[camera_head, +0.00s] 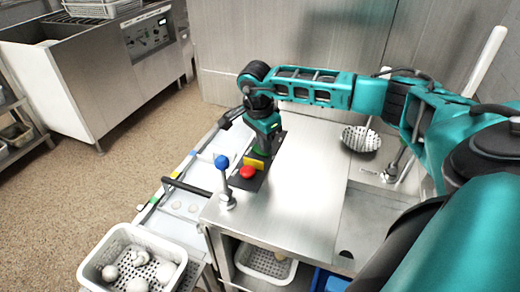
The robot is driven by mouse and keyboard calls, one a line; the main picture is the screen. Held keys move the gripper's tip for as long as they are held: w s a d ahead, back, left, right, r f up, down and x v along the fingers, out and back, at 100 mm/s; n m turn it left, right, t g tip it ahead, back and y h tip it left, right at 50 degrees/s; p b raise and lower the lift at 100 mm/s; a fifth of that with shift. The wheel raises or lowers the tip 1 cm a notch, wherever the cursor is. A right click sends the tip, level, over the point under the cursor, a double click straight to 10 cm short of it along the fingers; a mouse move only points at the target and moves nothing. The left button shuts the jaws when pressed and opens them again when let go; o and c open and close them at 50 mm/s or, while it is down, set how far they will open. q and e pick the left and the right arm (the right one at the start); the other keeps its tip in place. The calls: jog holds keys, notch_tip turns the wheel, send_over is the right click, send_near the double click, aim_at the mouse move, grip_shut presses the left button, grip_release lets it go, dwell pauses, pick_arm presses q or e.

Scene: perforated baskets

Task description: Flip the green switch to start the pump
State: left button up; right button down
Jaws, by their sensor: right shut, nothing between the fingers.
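A dark control plate (246,184) lies on the steel worktop and carries a red button (247,172) and a yellow part (255,163). My right gripper (260,152) points down over the far end of this plate, just behind the yellow part. It is shut with nothing held. The green switch cannot be made out clearly; the gripper covers that end of the plate, and I cannot tell whether they touch. My left gripper is not in view.
A lever with a blue knob (222,162) stands left of the plate. A white perforated basket (100,240) with several round pale items is at lower left, and another basket (265,262) sits under the worktop (305,190). A perforated ladle (360,139) is at right.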

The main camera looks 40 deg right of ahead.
notch_tip(320, 180, up, 7)
jog(key=p, duration=0.5)
